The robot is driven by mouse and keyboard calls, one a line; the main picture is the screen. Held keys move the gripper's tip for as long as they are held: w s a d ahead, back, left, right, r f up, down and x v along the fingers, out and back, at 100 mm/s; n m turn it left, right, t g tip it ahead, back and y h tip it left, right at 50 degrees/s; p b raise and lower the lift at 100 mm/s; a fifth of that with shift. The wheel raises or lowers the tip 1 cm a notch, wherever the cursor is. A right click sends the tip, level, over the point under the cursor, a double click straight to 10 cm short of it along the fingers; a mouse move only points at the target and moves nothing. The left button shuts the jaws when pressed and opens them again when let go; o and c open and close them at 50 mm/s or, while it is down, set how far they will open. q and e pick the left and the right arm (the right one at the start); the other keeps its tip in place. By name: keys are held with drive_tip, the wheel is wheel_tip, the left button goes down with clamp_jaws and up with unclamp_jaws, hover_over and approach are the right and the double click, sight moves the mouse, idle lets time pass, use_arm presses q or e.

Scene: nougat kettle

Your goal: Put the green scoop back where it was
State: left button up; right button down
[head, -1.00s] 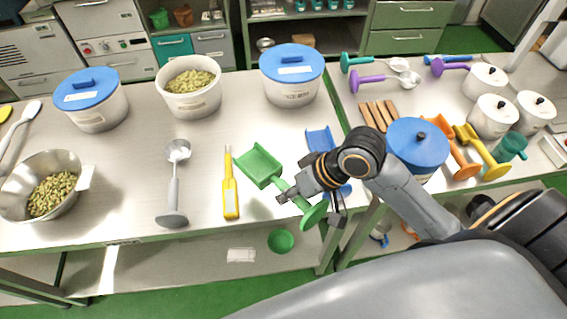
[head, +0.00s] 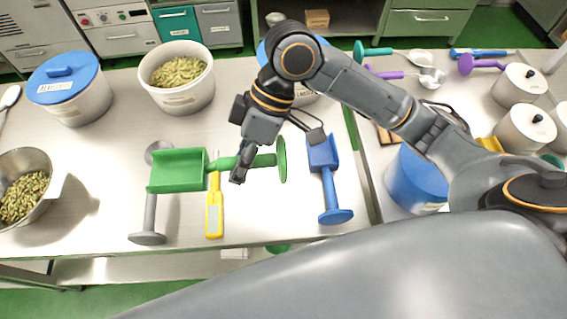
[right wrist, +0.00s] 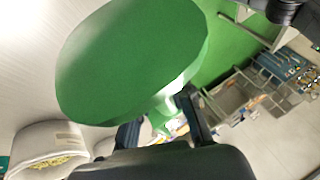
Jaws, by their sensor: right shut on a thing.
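The green scoop (head: 180,170) is held in the air by its handle in my right gripper (head: 240,168). Its square pan points left and its round end disc points right. In the head view it covers parts of the grey scoop (head: 149,215) and the yellow tool (head: 214,210). In the right wrist view the green scoop's disc (right wrist: 130,60) fills the upper left, and my right gripper's fingers (right wrist: 165,122) are closed around the handle just below it. My left gripper is not in view.
A blue scoop (head: 325,165) lies right of the green scoop. A pot of green nuts (head: 178,105), a blue-lidded pot (head: 72,100) and a steel bowl (head: 35,205) stand left. A blue-lidded pot (head: 415,180) stands right. Bare table lies between the yellow tool and the blue scoop.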

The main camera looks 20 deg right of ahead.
drive_tip(key=w+d+f+p, duration=0.1)
drive_tip(key=d+f, duration=0.2)
drive_tip(key=f, duration=0.1)
drive_tip(key=w+d+f+p, duration=0.1)
drive_tip(key=d+f, duration=0.3)
drive_tip(key=w+d+f+p, duration=0.1)
drive_tip(key=d+f, duration=0.2)
drive_tip(key=d, duration=0.1)
drive_tip(key=shift+w+d+f, duration=0.15)
drive_tip(key=shift+w+f, duration=0.25)
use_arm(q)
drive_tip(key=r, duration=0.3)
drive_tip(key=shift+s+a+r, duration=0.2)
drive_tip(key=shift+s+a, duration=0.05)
use_arm(e)
drive_tip(key=shift+f, duration=0.15)
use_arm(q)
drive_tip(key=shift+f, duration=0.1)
use_arm(e)
drive_tip(key=shift+f, duration=0.55)
drive_tip(key=c, duration=1.2)
unclamp_jaws()
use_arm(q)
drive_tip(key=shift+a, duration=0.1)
